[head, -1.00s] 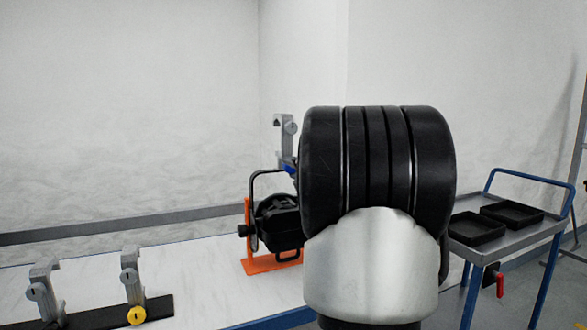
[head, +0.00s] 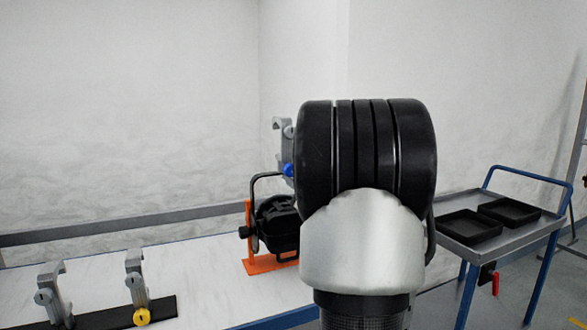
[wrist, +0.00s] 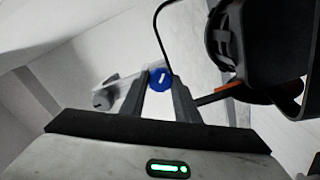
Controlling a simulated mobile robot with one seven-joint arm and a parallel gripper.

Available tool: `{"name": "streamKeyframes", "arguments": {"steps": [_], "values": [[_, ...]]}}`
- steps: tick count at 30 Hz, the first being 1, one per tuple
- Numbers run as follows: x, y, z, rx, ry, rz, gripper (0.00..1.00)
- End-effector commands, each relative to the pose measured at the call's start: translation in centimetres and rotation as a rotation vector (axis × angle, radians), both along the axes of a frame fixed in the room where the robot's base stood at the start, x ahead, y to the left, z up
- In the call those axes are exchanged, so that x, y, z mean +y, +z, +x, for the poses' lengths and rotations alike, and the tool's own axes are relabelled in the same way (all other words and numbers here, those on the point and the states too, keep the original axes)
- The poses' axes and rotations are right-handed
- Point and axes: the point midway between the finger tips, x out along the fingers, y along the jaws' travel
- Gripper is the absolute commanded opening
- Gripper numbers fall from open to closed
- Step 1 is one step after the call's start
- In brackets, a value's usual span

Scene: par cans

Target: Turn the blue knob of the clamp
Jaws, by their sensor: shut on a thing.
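The clamp (head: 282,137) is a grey hook-shaped piece above the black par can (head: 277,222), partly hidden behind my arm in the head view. Its blue knob (head: 288,170) shows at the left edge of my arm. In the wrist view the round blue knob (wrist: 159,80), with a pale mark on its face, sits between the tips of my gripper (wrist: 159,86). The two grey fingers are shut on it. The clamp's grey body (wrist: 122,92) lies to its left. In the head view my arm hides the fingers.
The par can hangs in an orange stand (head: 268,264) on the white table (head: 205,265), close to the fingers. Two more clamps stand at front left, one with a yellow knob (head: 141,317). A blue trolley (head: 515,235) with black trays stands right.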

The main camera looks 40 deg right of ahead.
Motion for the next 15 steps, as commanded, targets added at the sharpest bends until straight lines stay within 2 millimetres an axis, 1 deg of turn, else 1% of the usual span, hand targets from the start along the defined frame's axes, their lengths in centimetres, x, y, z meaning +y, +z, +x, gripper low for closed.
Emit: {"name": "streamKeyframes", "arguments": {"steps": [1, 15], "values": [[-0.05, 0.23, -0.02, -0.009, -0.001, 0.044, 0.06], [-0.06, 0.28, -0.05, -0.114, -0.001, 0.478, 0.06]]}}
